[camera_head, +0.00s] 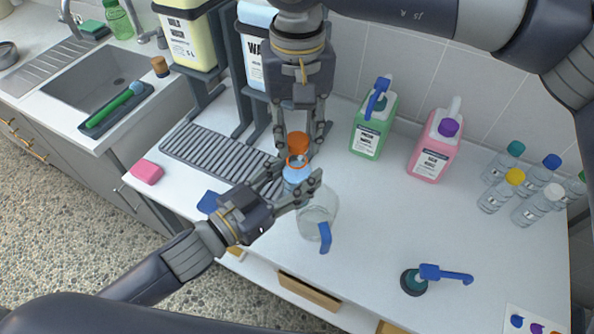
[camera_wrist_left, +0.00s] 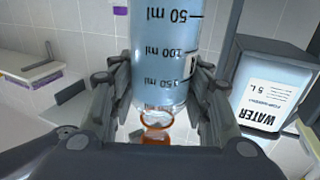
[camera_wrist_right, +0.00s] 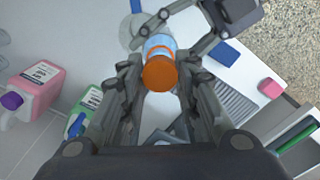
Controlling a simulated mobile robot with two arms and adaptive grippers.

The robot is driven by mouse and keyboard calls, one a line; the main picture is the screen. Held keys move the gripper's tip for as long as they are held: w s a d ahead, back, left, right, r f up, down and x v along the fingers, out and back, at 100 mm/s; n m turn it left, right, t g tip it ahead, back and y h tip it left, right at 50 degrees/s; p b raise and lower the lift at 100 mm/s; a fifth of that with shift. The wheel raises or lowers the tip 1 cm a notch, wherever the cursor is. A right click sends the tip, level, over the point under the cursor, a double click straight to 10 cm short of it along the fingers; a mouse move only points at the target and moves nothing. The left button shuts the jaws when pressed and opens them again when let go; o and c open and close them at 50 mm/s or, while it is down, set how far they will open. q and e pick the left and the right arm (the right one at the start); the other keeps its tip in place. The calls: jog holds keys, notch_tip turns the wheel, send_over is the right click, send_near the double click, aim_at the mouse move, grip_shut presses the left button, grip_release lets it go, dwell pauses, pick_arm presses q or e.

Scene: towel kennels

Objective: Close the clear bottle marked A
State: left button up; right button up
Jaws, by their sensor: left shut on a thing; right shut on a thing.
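The clear bottle (camera_head: 296,174) holds pale blue liquid and stands roughly upright. My left gripper (camera_head: 296,188) is shut around its body; volume marks show on the bottle (camera_wrist_left: 160,55) in the left wrist view. A thin orange ring (camera_head: 297,161) is at its neck. My right gripper (camera_head: 299,140), coming from above, is shut on an orange cap (camera_head: 298,143) just above the neck. In the right wrist view, the cap (camera_wrist_right: 160,74) covers the bottle's mouth from sight. I cannot tell whether cap and neck touch. No letter A is readable.
A clear jug (camera_head: 318,212) with a blue handle stands right beside the bottle. A grey drain rack (camera_head: 215,158) lies to the left. Green (camera_head: 373,130) and pink (camera_head: 436,145) jugs stand behind. Several small capped bottles are at the right. The right-centre counter (camera_head: 400,225) is clear.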

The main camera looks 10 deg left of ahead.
aim_at(297, 179)
jog(key=shift+f, duration=0.1)
dwell(0.6)
jog(key=shift+f, duration=0.8)
jog(key=shift+f, duration=0.55)
